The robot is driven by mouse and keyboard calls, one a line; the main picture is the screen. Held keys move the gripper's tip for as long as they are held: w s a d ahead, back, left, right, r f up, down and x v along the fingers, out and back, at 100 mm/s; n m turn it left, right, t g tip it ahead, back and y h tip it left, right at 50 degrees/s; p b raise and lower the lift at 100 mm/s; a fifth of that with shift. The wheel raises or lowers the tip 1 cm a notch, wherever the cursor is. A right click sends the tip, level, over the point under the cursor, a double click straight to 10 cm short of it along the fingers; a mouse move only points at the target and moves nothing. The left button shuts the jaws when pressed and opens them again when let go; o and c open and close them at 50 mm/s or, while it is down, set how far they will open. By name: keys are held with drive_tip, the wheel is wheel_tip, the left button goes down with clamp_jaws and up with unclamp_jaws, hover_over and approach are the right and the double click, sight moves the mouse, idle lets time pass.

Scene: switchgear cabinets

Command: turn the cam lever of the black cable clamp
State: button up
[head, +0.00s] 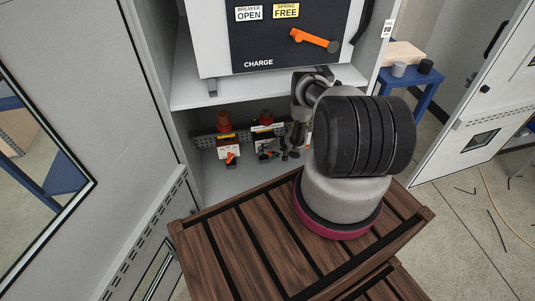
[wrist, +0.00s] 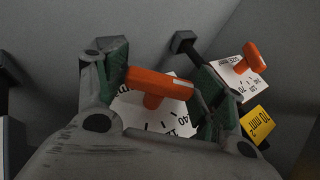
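In the wrist view an orange cam lever (wrist: 160,84) sits over a white dial plate (wrist: 140,112) with printed marks. My gripper (wrist: 160,90) has its two fingers wide apart, one on each side of this lever. The lever lies across the gap, its ends close to both fingers; I cannot tell if they touch. The clamp body under the dial is mostly hidden by my gripper, and I cannot confirm the cable colour. In the head view my gripper (head: 300,138) reaches low into the cabinet, partly hidden by my arm.
A second orange lever (wrist: 246,58) with a dial and a yellow 70 mm² label (wrist: 259,122) stands close at right. In the head view a clamp with a red cable (head: 229,150) stands at left. The breaker (head: 280,40) hangs above; a wooden slatted surface (head: 240,245) is in front.

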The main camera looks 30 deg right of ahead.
drive_tip(key=shift+o, duration=0.2)
drive_tip(key=v, duration=1.2)
